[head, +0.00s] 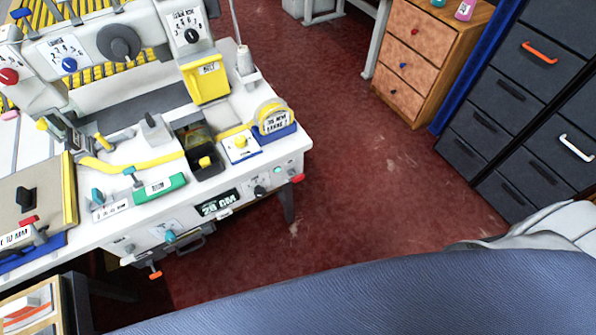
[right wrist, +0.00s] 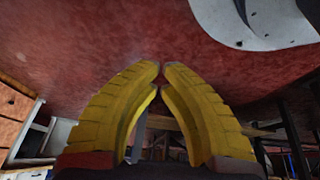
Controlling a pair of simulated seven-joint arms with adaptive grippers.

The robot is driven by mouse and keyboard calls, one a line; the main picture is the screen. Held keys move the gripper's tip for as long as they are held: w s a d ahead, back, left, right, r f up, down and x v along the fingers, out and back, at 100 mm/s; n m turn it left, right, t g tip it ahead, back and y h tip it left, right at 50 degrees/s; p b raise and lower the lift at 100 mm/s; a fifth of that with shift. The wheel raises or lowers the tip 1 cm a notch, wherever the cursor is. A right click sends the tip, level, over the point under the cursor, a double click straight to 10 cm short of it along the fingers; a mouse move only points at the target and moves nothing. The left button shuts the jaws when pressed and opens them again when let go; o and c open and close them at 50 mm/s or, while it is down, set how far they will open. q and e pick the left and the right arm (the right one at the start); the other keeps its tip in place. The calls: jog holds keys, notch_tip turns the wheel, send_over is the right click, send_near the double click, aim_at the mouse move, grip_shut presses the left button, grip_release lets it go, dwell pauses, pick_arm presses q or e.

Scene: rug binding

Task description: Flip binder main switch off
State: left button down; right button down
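The binder (head: 118,70) stands on a white table at the left of the head view. Its front panel has a black rotary knob (head: 260,190) beside a small green light, a red knob (head: 297,178) at the right corner and a teal knob (head: 170,237) lower left. Their labels are too small to read, so I cannot tell which is the main switch. My right gripper (right wrist: 161,70) shows in the right wrist view, its yellow fingers arched together with tips nearly meeting and nothing between them. It is away from the binder, over red floor. My left gripper is not in view.
A display (head: 219,204) sits in the table's front edge. An orange-handled lever (head: 155,275) hangs below. A wooden drawer unit (head: 420,60) and dark cabinets (head: 530,100) stand at the right. The red floor (head: 350,190) between is clear. A large blue surface fills the bottom.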

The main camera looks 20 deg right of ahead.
jog(key=w+a+r+t, duration=0.2)
jog(key=w+r+t, duration=0.1)
jog(key=w+r, duration=0.7)
jog(key=t+y, duration=0.3)
jog(key=t, duration=0.5)
send_near(291, 155)
jog(key=s, duration=0.3)
jog(key=shift+d+r+m, duration=0.35)
jog(key=shift+r+m, duration=0.05)
jog(key=x, duration=1)
jog(key=shift+s+d+f, duration=0.1)
jog(key=shift+s+f, duration=0.15)
jog(key=shift+f, duration=0.25)
jog(key=shift+s+f, duration=0.25)
jog(key=shift+f, duration=0.25)
jog(key=shift+s+d+f, duration=0.1)
jog(key=shift+s+f, duration=0.35)
jog(key=shift+f, duration=0.4)
